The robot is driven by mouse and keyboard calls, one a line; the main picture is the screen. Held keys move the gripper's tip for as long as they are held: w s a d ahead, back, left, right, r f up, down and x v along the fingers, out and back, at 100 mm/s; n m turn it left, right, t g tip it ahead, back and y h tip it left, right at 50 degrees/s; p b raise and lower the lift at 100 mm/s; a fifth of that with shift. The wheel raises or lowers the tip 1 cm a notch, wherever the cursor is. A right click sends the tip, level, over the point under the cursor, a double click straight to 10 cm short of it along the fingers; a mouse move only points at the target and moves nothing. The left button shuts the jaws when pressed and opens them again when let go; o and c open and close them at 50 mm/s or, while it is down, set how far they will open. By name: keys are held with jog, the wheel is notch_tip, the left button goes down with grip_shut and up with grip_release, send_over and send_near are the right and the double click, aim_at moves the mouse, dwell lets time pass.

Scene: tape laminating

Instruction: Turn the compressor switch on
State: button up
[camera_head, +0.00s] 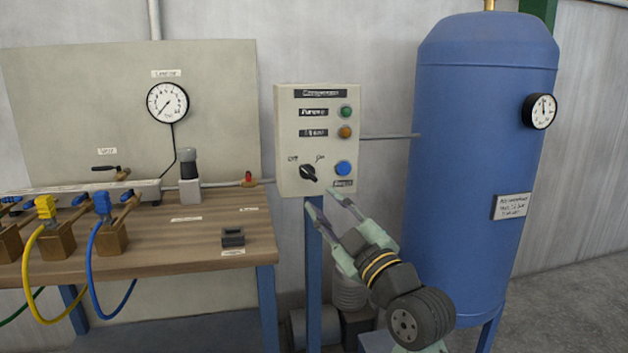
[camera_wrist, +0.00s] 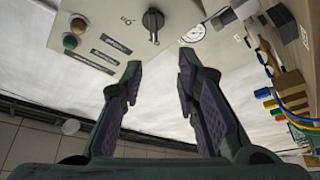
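The compressor switch is a black rotary knob (camera_head: 309,173) low on the left of a beige control box (camera_head: 288,130). Its handle slants from upper left to lower right, its upper end towards the "Off" label; the "On" label is at its upper right. My gripper (camera_head: 321,199) is open and empty, just below and in front of the box, its fingers pointing up towards the knob. In the wrist view the knob (camera_wrist: 153,22) shows beyond the gap between my fingertips (camera_wrist: 160,64), apart from both fingers.
A blue button (camera_head: 343,168) sits right of the knob, with green (camera_head: 346,111) and orange (camera_head: 345,132) lamps above. A blue tank (camera_head: 480,130) stands at right. A wooden workbench (camera_head: 200,245) with valves and hoses is at left.

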aim_at(310, 176)
jog(key=shift+h, duration=0.4)
jog(key=p+x, duration=0.1)
jog(key=x, duration=0.2)
jog(key=d+p+x, duration=0.1)
jog(key=x, duration=0.2)
jog(key=w+p+x, duration=0.1)
jog(key=x, duration=0.2)
jog(key=shift+w+d+f, duration=0.1)
jog(key=shift+w+d, duration=0.1)
jog(key=shift+w, duration=0.1)
jog(key=shift+c, duration=0.4)
grip_shut()
